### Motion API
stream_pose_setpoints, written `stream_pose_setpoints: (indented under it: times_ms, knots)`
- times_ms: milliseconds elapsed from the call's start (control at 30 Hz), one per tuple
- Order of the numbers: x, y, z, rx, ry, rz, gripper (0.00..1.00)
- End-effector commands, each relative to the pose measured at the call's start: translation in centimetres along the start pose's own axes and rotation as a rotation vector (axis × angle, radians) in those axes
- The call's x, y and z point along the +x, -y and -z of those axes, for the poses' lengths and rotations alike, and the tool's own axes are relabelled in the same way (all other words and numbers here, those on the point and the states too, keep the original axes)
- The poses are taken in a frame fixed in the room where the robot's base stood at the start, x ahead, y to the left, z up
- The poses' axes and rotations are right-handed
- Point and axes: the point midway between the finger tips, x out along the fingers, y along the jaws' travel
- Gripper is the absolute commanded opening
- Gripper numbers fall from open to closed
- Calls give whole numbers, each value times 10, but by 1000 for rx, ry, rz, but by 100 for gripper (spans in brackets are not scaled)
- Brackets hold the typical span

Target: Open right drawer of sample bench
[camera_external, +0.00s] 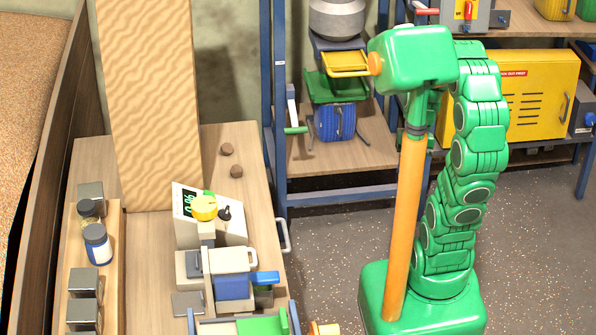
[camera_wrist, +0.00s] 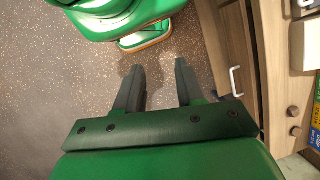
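The sample bench (camera_external: 255,215) has a pale wooden top and stands on the left in the external view. A pale bar handle (camera_external: 284,237) juts from its aisle-facing side. In the wrist view a white bar handle (camera_wrist: 236,82) is on the wooden front (camera_wrist: 218,48), right of my gripper. That front looks closed. My gripper (camera_wrist: 158,68) has two dark fingers spread apart over the floor with nothing between them. The handle is beside the right finger, not between the fingers. I cannot make out my fingers in the external view.
Brown lumps (camera_external: 236,171) and a grey instrument (camera_external: 215,222) with a yellow knob sit on the bench top. Jars and metal blocks stand on a wooden tray (camera_external: 115,280). A blue-framed shelf (camera_external: 279,110) stands behind. Speckled floor (camera_external: 325,260) is clear beside the bench.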

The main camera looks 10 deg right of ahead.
Motion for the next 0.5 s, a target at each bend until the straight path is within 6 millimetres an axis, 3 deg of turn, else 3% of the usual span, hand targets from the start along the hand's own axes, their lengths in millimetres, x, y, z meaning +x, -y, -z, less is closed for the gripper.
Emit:
stream_pose_setpoints:
  times_ms: [500]
  knots:
    - [26, 69, 44, 291, 239, 163, 38]
